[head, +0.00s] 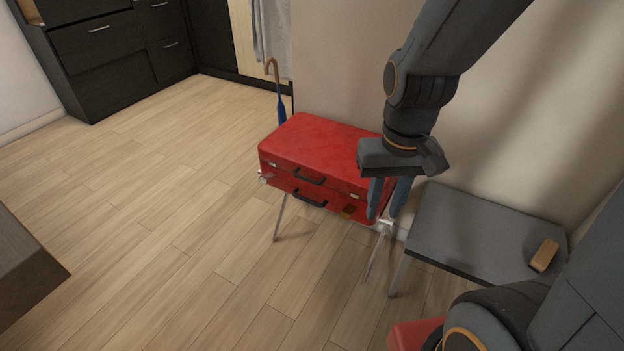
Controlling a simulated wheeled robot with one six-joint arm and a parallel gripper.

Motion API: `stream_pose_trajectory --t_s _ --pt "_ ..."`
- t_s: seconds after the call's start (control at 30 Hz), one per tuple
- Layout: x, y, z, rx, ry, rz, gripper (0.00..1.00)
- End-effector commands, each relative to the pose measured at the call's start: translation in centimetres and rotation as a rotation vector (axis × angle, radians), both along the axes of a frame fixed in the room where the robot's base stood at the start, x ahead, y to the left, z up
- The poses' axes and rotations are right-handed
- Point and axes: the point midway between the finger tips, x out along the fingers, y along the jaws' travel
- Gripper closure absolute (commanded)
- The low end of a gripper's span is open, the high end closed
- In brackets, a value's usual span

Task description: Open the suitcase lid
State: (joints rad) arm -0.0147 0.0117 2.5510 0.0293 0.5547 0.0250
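A red suitcase (315,150) lies flat on a stand with thin metal legs (279,217) against the wall. Its lid is down, with a dark seam along the front. Two black handles (309,177) show on the front, one on the lid and one on the lower half, with small metal latches near the corners. My gripper (388,200) points down in front of the suitcase's right end and hides part of it. Its two blue-grey fingers are apart with nothing seen between them. Whether they touch the suitcase I cannot tell.
A grey table (478,238) stands right of the suitcase with a wooden brush-like block (544,255) on it. A blue umbrella (281,105) with a curved handle leans behind the suitcase. Dark cabinets (120,50) stand at the back left.

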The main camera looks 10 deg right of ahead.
Motion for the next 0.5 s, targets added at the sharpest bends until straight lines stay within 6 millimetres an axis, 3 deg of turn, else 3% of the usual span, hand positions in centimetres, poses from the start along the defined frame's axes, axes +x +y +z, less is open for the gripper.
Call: stream_pose_trajectory --t_s 0.17,0.3,0.5 --pt "7.1 4.5 -3.0 0.082 -0.137 -0.197 0.73" --pt "15.0 9.3 -6.1 0.183 -0.298 -0.474 0.73" --pt "23.9 14.3 -10.4 0.317 -0.522 -0.885 0.73"
